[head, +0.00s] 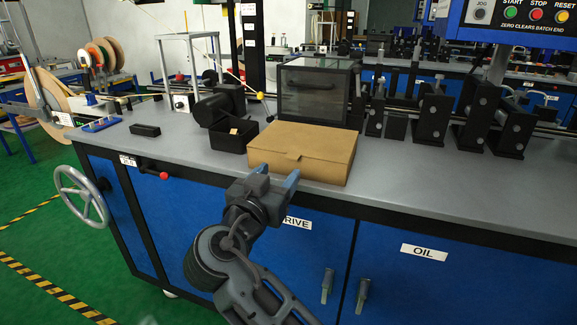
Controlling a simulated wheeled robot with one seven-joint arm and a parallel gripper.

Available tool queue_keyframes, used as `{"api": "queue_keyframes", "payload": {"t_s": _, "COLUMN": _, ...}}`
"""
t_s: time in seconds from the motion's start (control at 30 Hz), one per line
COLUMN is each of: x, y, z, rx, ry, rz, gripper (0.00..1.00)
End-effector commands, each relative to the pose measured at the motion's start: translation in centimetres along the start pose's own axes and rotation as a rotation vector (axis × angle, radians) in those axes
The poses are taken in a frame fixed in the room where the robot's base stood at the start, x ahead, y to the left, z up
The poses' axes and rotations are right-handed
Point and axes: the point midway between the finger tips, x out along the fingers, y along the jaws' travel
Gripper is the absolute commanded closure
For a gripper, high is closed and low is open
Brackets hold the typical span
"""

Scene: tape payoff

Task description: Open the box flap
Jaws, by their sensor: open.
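The cardboard box (315,142) sits on the grey bench top near its front edge, in the middle of the head view. Its lid is down, and a small tab shows at the middle of the front edge. My gripper (277,177) is open and empty in front of the box, by the bench's front edge. Its two blue-grey fingertips point towards the box's front. The fingers overlap the lower front of the box in the picture, and I cannot tell whether they touch it.
A small black open bin (234,137) stands just left of the box. A clear-fronted case (316,92) stands behind it. Black machine blocks (432,118) line the right. A black block (145,130) lies left; the bench top (185,155) between is clear.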

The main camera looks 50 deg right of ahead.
Motion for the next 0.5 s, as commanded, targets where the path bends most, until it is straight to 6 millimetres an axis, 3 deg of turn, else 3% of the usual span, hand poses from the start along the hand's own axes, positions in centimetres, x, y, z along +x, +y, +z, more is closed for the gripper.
{"api": "queue_keyframes", "payload": {"t_s": 0.3, "x": 4.9, "y": 0.1, "z": 0.0, "rx": -0.003, "ry": -0.002, "rz": 0.001, "gripper": 0.4}}
{"api": "queue_keyframes", "payload": {"t_s": 0.5, "x": 6.5, "y": 0.0, "z": 0.0, "rx": -0.002, "ry": -0.001, "rz": -0.001, "gripper": 0.4}}
